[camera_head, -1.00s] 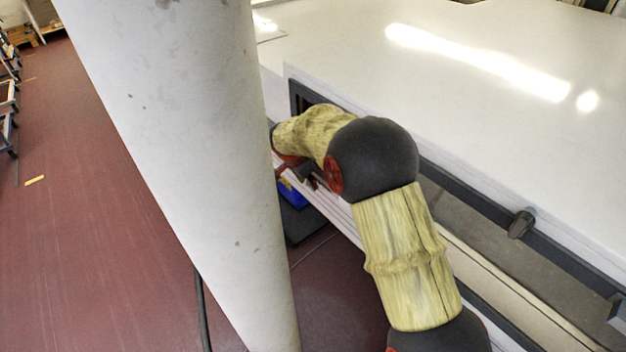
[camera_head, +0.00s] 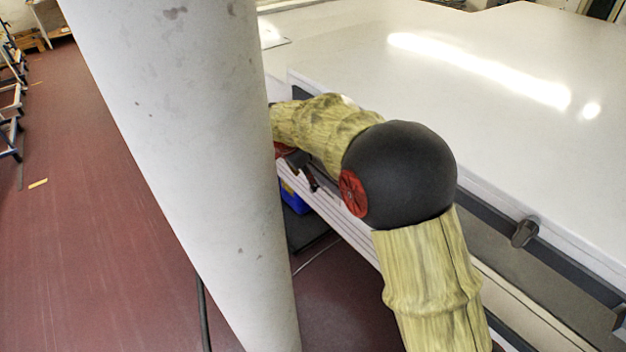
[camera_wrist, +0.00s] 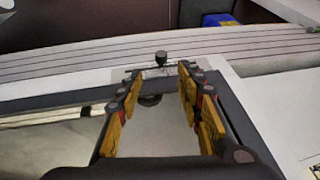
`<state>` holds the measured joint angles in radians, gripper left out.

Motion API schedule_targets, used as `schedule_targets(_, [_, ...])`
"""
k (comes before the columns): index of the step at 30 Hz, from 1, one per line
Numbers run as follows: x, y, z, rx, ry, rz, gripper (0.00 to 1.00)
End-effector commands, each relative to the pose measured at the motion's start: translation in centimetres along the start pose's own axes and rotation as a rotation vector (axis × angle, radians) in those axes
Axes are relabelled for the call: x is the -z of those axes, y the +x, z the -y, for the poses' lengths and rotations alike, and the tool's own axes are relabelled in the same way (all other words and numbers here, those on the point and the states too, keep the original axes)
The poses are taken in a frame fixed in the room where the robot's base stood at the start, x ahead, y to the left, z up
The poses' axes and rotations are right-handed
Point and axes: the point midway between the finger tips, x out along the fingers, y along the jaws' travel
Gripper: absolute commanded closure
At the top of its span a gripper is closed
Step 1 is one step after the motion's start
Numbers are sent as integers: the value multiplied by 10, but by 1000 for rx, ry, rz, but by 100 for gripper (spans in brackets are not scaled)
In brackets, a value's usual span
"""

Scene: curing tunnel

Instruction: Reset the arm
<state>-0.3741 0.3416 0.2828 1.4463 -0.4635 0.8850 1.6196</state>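My arm, with yellow-green wood-like links and dark round joints, reaches beside the white machine (camera_head: 480,110) in the head view. The far end of the arm is partly hidden behind the pale column. My gripper (camera_wrist: 160,82) shows in the wrist view with its two yellow-padded fingers apart and nothing held between them. Beyond the fingertips, a small black knob (camera_wrist: 161,57) stands on a metal plate at the edge of the machine's frame.
A blue box (camera_head: 294,198) sits low beyond the machine's side; it also shows in the wrist view (camera_wrist: 218,20). A dark latch (camera_head: 524,232) sticks out from the machine's edge. The dark red floor (camera_head: 100,220) at left is mostly clear.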

Motion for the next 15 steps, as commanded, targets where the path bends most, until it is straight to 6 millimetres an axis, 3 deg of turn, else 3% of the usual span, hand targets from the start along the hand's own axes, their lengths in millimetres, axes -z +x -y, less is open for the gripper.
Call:
schedule_targets(6, [-1,-18,0,0,0,1,63])
schedule_targets(15, [0,-20,0,0,0,0,63])
